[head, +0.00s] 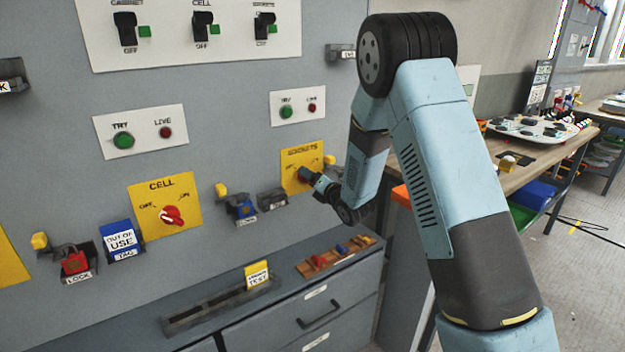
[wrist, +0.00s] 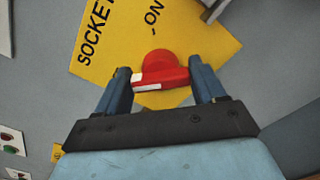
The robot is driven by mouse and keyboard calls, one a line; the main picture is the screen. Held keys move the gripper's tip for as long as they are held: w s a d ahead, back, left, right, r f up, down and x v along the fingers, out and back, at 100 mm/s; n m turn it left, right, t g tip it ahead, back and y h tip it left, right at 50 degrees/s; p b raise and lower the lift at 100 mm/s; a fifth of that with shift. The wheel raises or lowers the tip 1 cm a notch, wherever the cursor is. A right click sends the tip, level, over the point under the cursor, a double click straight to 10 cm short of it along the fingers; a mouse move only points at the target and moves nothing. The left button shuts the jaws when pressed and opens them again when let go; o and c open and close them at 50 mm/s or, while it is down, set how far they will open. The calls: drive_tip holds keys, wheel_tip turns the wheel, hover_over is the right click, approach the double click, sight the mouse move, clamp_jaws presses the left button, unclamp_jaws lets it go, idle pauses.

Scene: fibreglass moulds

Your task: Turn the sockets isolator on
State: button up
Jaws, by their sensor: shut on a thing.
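The sockets isolator is a yellow plate (head: 294,182) on the grey panel, with a red rotary handle in its middle. In the wrist view the yellow plate (wrist: 95,58) is turned on its side, with the ON word near the top. My gripper (wrist: 163,85) is shut on the red handle (wrist: 160,66), a finger at each end of its bar. The bar's white-marked end points left in that view, not at the ON word. The OFF word is not visible there. In the head view my gripper (head: 311,177) covers much of the handle.
The cell isolator (head: 190,224) is a similar yellow plate to the left. A lock holder with a red padlock (head: 74,263) and a blue out-of-use tag (head: 119,237) are further left. Below are drawers (head: 322,306) with a wooden tray (head: 345,256) on top. A workbench (head: 540,150) stands right.

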drive_tip(key=c, duration=0.3)
drive_tip(key=shift+d, duration=0.1)
drive_tip(key=shift+m, duration=0.4)
drive_tip(key=m, duration=0.3)
drive_tip(key=shift+w+d+f+m, duration=0.1)
drive_tip(key=shift+d+f+m, duration=0.1)
drive_tip(key=shift+m, duration=0.2)
drive_tip(key=m, duration=0.9)
drive_tip(key=shift+f, duration=0.35)
drive_tip(key=m, duration=0.3)
drive_tip(key=shift+f+m, duration=0.15)
drive_tip(key=shift+m, duration=0.25)
drive_tip(key=shift+a, duration=0.1)
drive_tip(key=shift+m, duration=0.4)
